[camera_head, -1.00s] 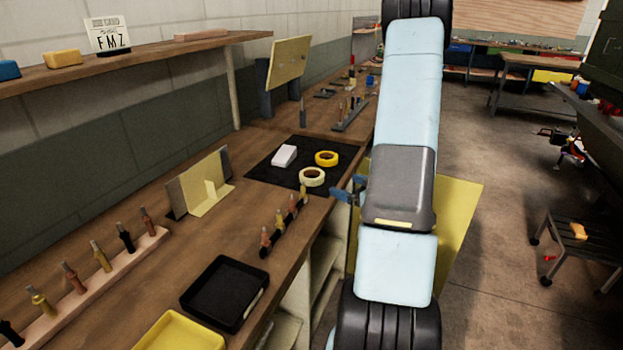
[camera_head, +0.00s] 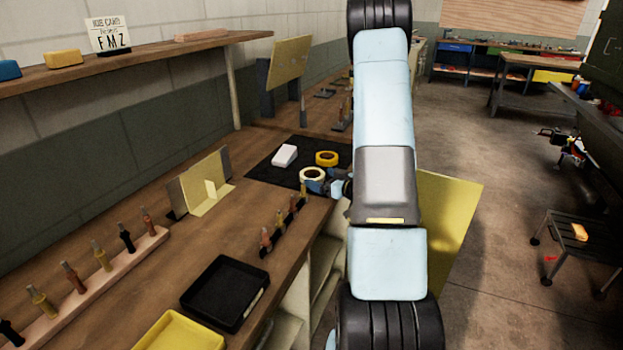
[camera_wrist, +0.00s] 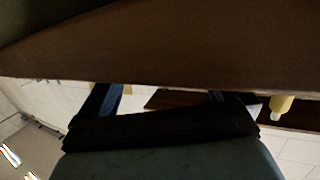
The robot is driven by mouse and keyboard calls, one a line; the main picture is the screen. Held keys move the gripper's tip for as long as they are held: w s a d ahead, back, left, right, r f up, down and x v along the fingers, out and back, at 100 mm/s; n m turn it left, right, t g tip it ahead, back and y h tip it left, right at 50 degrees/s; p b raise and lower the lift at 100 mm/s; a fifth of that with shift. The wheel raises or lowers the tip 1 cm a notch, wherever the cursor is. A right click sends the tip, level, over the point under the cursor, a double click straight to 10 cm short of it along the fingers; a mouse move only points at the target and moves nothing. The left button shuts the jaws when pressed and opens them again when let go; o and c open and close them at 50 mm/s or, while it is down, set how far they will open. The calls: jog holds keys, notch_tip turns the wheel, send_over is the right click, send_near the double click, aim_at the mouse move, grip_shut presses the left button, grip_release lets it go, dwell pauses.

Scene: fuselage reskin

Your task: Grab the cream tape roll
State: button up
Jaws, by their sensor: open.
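The cream tape roll (camera_head: 312,173) lies flat on a black mat (camera_head: 262,168) on the wooden bench, near the mat's front edge. My gripper (camera_head: 317,186) has its blue fingers right at the roll's near right side and covers part of its lower rim. From this angle I cannot tell whether they touch. In the wrist view my gripper (camera_wrist: 165,92) shows two dark blue fingers spread apart, their tips partly hidden by a large brown surface. I cannot make out the roll there.
A yellow tape roll (camera_head: 327,158) lies just behind the cream one, and a white box (camera_head: 285,155) lies to the left. A rack of upright tools (camera_head: 283,224) stands in front. A black tray (camera_head: 225,293) is nearer on the bench (camera_head: 165,262).

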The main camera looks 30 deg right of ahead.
jog(key=shift+x, duration=1.5)
jog(key=shift+s, duration=0.1)
jog(key=c, duration=0.8)
